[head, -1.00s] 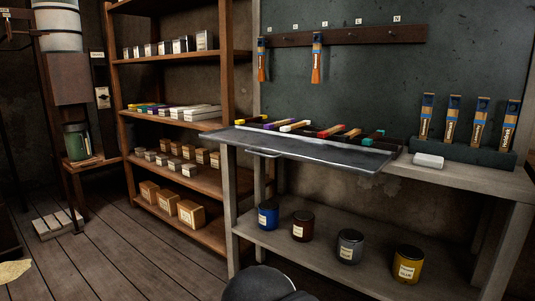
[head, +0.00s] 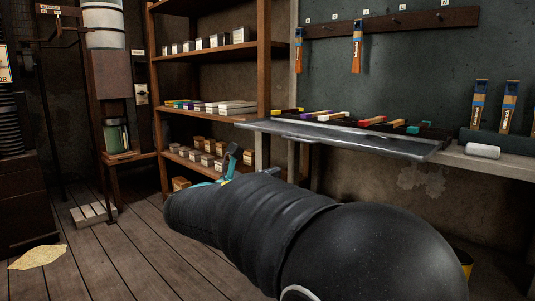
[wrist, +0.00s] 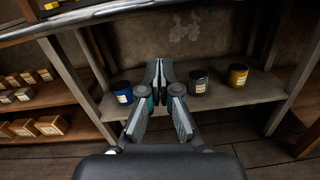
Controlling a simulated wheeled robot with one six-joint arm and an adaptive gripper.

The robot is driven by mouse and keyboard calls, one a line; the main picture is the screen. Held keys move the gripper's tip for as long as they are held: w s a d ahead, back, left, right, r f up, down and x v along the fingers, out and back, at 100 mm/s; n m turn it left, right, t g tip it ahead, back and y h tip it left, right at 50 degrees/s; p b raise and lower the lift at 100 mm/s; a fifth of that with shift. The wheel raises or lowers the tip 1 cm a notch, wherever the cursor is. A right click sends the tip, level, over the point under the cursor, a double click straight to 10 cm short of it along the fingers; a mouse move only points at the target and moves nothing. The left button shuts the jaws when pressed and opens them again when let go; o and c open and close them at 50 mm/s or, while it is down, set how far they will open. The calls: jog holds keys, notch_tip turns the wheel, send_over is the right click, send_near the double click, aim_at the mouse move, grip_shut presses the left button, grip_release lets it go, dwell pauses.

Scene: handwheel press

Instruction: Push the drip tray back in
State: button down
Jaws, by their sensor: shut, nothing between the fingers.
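The drip tray (head: 345,136) is a shallow, dark metal tray with a pale rim. It sticks out past the front of the grey workbench in the head view. In the wrist view its rim (wrist: 90,17) crosses the upper left. My gripper (head: 234,158) shows in the head view in front of the tray's left part and lower in the picture, partly hidden behind my black arm. In the wrist view my gripper (wrist: 159,68) is shut and empty, its fingertips below the rim in the picture. I see no contact with the tray.
Several coloured sticks (head: 320,115) lie behind the tray. A blue jar (wrist: 122,92), a dark jar (wrist: 198,82) and a yellow jar (wrist: 238,75) stand on the lower shelf. Wooden shelving (head: 265,80) rises at left.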

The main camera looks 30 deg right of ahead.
jog(key=w+a+r+n+t+h, duration=0.1)
jog(key=w, duration=0.1)
jog(key=b, duration=0.1)
send_near(302, 141)
jog(key=shift+n, duration=0.3)
jog(key=x, duration=0.7)
jog(key=shift+d, duration=0.15)
